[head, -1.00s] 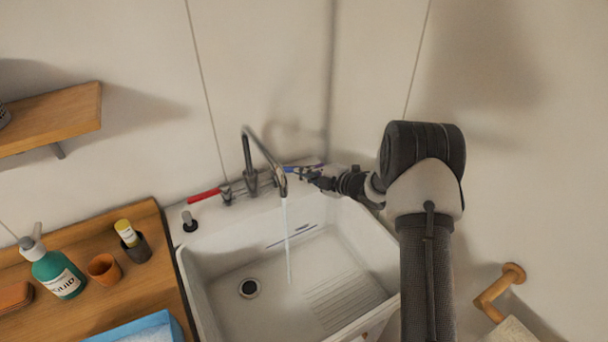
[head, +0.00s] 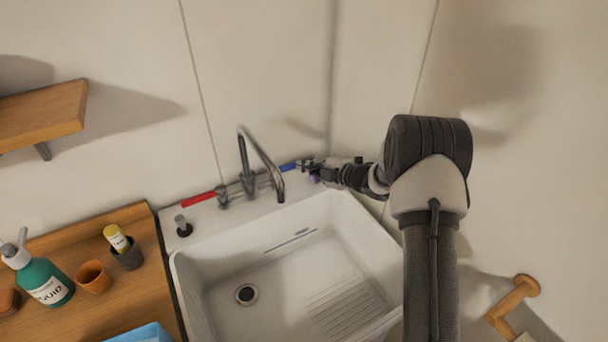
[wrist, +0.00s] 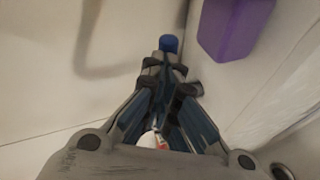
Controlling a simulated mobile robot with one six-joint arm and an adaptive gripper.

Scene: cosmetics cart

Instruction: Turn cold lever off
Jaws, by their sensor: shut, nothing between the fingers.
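The cold lever, blue (head: 288,167), is at the right of the faucet (head: 250,170) on the back of the white sink. My gripper (head: 308,167) is shut with its fingertips right at the lever's outer end; I cannot tell whether they touch. In the wrist view the shut gripper (wrist: 162,70) points at the lever's blue tip (wrist: 168,43), just beyond the fingers. The red lever (head: 198,198) lies to the left of the faucet. No water runs from the spout.
The sink basin (head: 215,270) is empty, with a drain and ribbed slope. A purple object (wrist: 232,25) stands close to the gripper's right in the wrist view. A wooden counter (head: 130,222) with bottle and cups is at left. Walls close in behind and right.

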